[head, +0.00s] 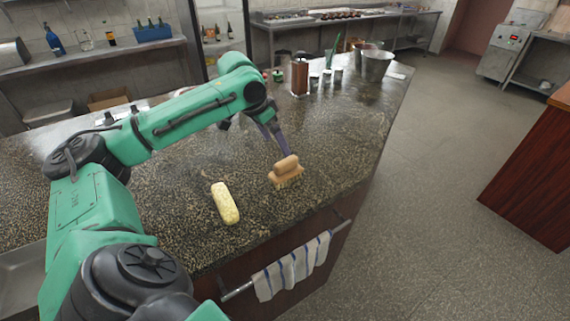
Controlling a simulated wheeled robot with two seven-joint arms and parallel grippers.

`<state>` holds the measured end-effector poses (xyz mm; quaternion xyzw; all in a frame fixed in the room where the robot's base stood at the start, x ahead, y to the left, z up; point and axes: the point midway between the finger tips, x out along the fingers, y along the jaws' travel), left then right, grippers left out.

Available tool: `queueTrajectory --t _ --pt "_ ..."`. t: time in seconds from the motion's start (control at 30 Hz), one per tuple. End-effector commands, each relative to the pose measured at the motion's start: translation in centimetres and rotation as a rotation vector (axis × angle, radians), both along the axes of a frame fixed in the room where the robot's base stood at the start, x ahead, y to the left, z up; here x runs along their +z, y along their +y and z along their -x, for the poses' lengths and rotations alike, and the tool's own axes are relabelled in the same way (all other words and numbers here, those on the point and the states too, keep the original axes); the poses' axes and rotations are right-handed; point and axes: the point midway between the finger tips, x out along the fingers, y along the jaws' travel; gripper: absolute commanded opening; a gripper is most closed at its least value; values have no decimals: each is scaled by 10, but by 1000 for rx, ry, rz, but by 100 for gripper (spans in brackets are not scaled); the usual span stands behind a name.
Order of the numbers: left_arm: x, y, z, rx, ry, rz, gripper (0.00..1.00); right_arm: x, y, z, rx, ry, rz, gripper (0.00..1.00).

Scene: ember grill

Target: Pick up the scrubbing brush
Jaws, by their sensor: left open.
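The scrubbing brush (286,178), with a tan wooden body and handle and pale bristles, sits on the dark speckled counter (165,215) near its front edge. My left gripper (282,148) is open just behind and above the brush. Its dark purplish fingers reach down to the brush's far side; whether they touch it, I cannot tell. My right gripper is not in view.
A yellow sponge-like roll (225,203) lies left of the brush. A striped towel (292,268) hangs from a rail on the counter's front. A wooden holder (299,77), small jars and a metal bucket (376,66) stand at the back. The counter right of the brush is clear.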

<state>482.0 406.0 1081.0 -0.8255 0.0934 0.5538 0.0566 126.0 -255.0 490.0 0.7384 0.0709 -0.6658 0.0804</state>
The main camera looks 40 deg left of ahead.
Motion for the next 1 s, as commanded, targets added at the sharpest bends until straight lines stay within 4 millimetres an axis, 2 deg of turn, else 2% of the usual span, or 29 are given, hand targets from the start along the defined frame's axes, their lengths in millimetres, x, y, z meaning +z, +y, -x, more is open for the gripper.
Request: queueTrajectory --t 0.1,0.27,0.5,0.6,0.83,0.87,1.0 --pt "-28 -5 -11 -3 6 3 98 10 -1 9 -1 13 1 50" --pt "-58 -7 -25 -2 0 2 98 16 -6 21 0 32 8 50" --pt "-93 -11 -37 -2 4 3 98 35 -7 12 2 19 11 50" --pt "-109 -12 -43 -3 0 0 98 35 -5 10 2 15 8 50" --pt "-116 -12 -45 -4 0 -1 98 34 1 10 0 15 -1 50" --pt "-116 -12 -45 -4 0 -1 90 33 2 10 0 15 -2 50" --pt "-115 -12 -45 -4 0 -1 36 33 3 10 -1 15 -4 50"
